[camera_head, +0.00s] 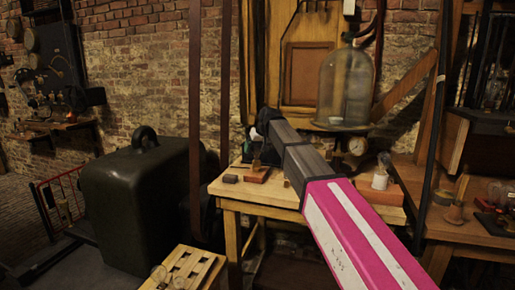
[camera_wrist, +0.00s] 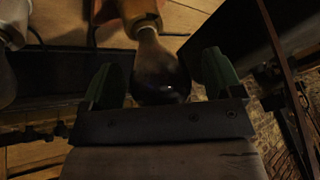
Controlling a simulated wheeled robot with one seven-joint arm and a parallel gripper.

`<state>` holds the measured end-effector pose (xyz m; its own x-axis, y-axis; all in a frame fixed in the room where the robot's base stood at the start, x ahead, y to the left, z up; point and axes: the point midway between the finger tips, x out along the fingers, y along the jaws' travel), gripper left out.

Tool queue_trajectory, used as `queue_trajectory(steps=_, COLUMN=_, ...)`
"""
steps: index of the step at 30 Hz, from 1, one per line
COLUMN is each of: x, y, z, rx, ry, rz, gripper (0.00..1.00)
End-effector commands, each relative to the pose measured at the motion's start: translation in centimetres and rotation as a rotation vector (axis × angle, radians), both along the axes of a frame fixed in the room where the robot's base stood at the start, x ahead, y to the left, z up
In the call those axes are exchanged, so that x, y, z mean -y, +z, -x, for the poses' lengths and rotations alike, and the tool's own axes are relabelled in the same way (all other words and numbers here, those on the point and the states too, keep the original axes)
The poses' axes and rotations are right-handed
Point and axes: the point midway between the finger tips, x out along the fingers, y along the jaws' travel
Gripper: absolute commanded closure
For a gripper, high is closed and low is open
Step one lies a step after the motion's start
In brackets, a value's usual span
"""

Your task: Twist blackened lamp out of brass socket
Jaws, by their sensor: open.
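In the wrist view, the blackened lamp (camera_wrist: 158,75) is a dark rounded glass bulb with a narrower neck. Its neck meets the brass socket (camera_wrist: 139,14) at the top of the picture. My gripper (camera_wrist: 160,64) has green fingers spread on either side of the bulb. A gap shows on each side, so the fingers look apart from the glass. In the head view, my arm reaches over the wooden workbench (camera_head: 227,190) and hides most of the gripper area. I cannot make out the lamp there.
A glass bell jar (camera_head: 345,88) stands behind the bench. Small blocks (camera_head: 257,174) lie on the bench left of my arm. A large dark case (camera_head: 140,195) stands at left, and a slatted crate (camera_head: 185,268) in front. A second pale bulb (camera_wrist: 8,80) edges the wrist view.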

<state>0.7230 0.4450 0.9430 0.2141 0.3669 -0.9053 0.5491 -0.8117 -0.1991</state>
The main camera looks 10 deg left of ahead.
Motion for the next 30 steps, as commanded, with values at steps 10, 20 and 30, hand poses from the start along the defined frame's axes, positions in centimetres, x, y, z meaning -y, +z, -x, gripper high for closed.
queue_trajectory(steps=10, x=0.02, y=0.02, z=0.01, rx=0.000, ry=0.000, rz=0.000, gripper=0.74)
queue_trajectory(steps=20, x=0.01, y=0.05, z=-0.20, rx=-0.001, ry=0.192, rz=-0.001, gripper=0.74)
queue_trajectory(steps=30, x=0.03, y=0.04, z=-0.13, rx=-0.002, ry=0.535, rz=0.000, gripper=0.74)
